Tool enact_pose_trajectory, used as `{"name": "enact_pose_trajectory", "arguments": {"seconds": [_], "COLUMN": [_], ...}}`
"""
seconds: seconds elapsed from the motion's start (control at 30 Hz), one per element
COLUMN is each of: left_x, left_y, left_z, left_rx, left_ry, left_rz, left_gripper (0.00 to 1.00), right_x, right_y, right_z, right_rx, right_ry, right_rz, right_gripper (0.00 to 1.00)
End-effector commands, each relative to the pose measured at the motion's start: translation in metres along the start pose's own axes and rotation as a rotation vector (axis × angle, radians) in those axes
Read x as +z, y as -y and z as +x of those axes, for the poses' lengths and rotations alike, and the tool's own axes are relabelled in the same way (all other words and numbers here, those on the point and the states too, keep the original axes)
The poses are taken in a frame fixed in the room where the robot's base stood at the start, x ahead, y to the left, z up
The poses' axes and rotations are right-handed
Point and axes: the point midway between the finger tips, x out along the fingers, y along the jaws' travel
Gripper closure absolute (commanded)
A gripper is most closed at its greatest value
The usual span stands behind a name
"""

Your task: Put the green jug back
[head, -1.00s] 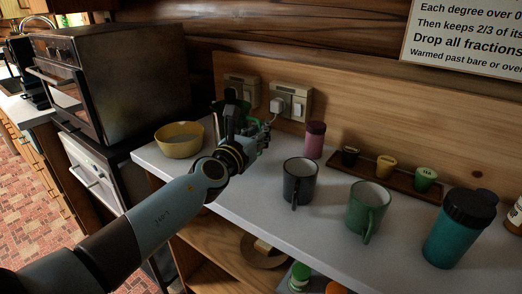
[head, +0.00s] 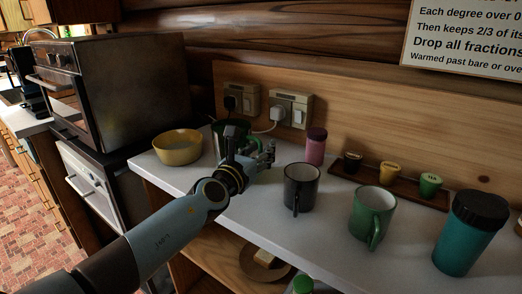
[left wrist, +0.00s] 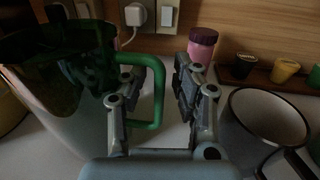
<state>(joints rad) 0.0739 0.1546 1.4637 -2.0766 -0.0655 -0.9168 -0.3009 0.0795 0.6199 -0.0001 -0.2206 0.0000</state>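The green jug (left wrist: 60,85) stands on the white counter and fills the left of the left wrist view, with a dark see-through body and a green handle (left wrist: 158,90). In the head view the jug (head: 218,146) is partly hidden behind my left gripper (head: 262,158). In the left wrist view my left gripper (left wrist: 155,92) is open. Its fingers are apart, one on each side of the handle's outer bar, and I see no grip on it. My right gripper is in neither view.
A yellow bowl (head: 177,148) sits left of the jug. A black mug (head: 301,187), green mug (head: 371,214), pink jar (head: 315,147) and teal tumbler (head: 468,233) stand to the right. Small pots stand on a wooden tray (head: 440,199). Sockets (head: 289,109) are behind the jug.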

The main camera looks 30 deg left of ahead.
Motion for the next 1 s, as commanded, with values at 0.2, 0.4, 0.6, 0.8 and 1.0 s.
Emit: {"name": "enact_pose_trajectory", "arguments": {"seconds": [0.2,0.4,0.6,0.8,1.0], "left_x": [0.002,0.003,0.002,0.001,0.003], "left_y": [0.000,0.000,0.000,0.000,0.000], "left_z": [0.000,-0.024,-0.071,-0.106,-0.120], "left_rx": [0.000,-0.001,0.000,-0.001,0.000], "left_ry": [0.000,-0.004,-0.003,-0.002,0.001], "left_rz": [0.000,-0.001,0.000,0.000,0.000], "left_gripper": [0.71,0.71,0.71,0.71,0.71], "right_x": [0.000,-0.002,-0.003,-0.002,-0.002], "right_y": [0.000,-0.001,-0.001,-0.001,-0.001], "right_z": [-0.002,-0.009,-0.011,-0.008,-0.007], "right_rx": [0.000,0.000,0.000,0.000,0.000], "right_ry": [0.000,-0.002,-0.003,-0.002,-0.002], "right_rz": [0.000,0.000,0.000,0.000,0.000], "right_gripper": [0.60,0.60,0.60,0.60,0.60]}}
